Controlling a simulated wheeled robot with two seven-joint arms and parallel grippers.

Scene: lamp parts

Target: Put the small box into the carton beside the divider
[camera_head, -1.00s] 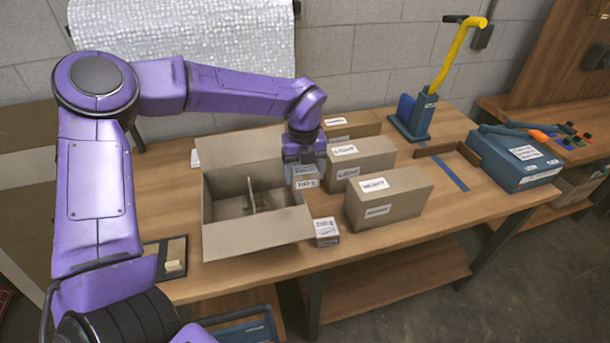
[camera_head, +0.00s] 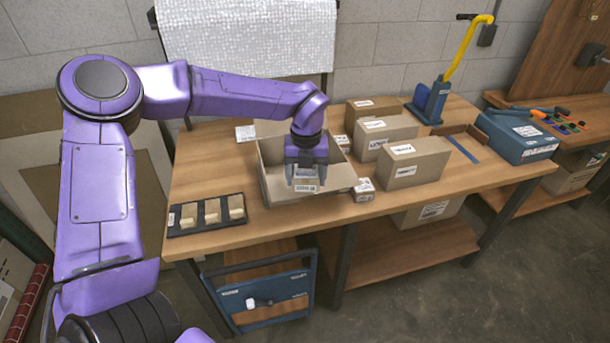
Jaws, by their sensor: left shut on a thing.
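My left gripper (camera_head: 306,168) points down, shut on a small brown box (camera_head: 305,185) with a white label. The box is held within the outline of the open carton (camera_head: 336,181). I cannot tell how far it is below the rim. My right gripper is out of view.
Another small labelled box (camera_head: 364,189) stands right of the carton. Larger labelled boxes (camera_head: 415,162) stand farther right. A black tray (camera_head: 206,213) with tan blocks lies to the left. A blue-framed panel (camera_head: 262,297) is below the table's front.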

